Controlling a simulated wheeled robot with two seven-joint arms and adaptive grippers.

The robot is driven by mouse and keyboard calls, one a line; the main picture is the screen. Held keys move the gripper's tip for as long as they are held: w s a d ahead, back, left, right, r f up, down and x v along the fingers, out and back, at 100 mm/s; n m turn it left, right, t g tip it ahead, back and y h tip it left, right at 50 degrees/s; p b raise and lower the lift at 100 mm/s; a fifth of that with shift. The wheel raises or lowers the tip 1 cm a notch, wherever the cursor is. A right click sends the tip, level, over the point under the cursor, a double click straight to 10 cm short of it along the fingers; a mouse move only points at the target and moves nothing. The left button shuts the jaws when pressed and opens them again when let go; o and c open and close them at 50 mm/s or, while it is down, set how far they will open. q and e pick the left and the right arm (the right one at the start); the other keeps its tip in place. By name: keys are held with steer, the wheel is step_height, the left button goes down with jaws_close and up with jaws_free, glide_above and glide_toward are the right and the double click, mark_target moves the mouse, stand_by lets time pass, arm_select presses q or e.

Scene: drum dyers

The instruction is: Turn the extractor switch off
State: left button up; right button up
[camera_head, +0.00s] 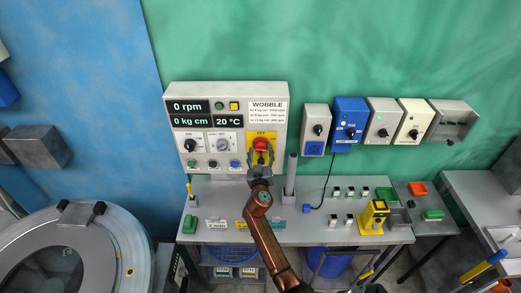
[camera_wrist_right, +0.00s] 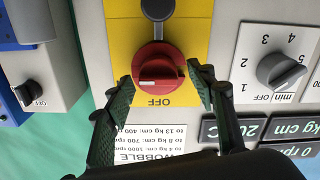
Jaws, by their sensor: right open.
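A red rotary switch (camera_head: 261,144) sits on a yellow plate at the lower right of the grey control panel (camera_head: 228,91). In the right wrist view the red knob (camera_wrist_right: 158,70) fills the centre, with the word OFF on the yellow plate (camera_wrist_right: 187,35) beside it. My right gripper (camera_head: 260,173) is in front of the plate, just below the knob. In the right wrist view its two fingers (camera_wrist_right: 164,84) are spread on either side of the knob; whether they touch it is not clear. The frames do not label any switch as the extractor switch. My left gripper is not in view.
Several switch boxes hang to the right, including a blue one (camera_head: 350,113) and a cream one (camera_head: 414,113). Below stands a grey bench (camera_head: 335,233) with a yellow device (camera_head: 374,216) and a grey post (camera_head: 291,178). A round drum machine (camera_head: 118,225) stands at left.

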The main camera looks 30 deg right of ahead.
steer(key=shift+w+d, duration=0.35)
steer(key=shift+w, duration=0.1)
steer(key=c, duration=1.2)
